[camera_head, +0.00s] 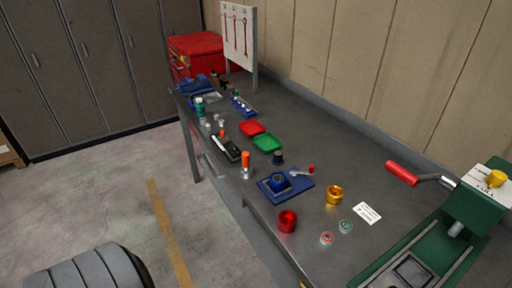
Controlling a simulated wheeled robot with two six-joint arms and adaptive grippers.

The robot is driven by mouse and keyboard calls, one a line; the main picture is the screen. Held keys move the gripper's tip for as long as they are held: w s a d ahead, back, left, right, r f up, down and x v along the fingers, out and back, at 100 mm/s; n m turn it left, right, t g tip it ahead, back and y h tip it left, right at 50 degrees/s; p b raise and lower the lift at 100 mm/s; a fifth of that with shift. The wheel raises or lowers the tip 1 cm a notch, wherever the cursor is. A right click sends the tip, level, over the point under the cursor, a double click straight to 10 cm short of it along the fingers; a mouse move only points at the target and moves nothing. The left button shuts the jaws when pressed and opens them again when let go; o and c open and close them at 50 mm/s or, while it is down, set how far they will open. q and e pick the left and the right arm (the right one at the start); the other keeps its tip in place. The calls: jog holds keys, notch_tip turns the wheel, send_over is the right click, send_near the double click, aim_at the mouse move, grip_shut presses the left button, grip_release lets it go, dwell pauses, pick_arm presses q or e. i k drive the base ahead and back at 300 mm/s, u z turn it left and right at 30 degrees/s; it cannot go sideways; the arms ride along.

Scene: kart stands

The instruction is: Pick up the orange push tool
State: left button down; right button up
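An upright tool with an orange handle (245,155) stands near the front edge of the grey workbench, on a pale metal lower part. It looks like the orange push tool. Its lower end is small, and I cannot tell whether it rests in a holder or directly on the bench. A smaller orange piece (222,133) shows just behind a black tray (227,149), to the left of the tool. Neither of my grippers is in view.
Right of the tool lie a blue fixture plate (286,184), a red ring (288,221) and a gold ring (334,195). Green (267,142) and red (251,128) trays sit behind it. A green press (478,207) stands at right. A black tire-like object (90,273) is at lower left.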

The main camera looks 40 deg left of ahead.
aim_at(246, 170)
jog(key=z, duration=0.35)
jog(key=k, duration=0.1)
jog(key=u, duration=0.7)
jog(key=i, duration=0.1)
jog(key=u, duration=1.05)
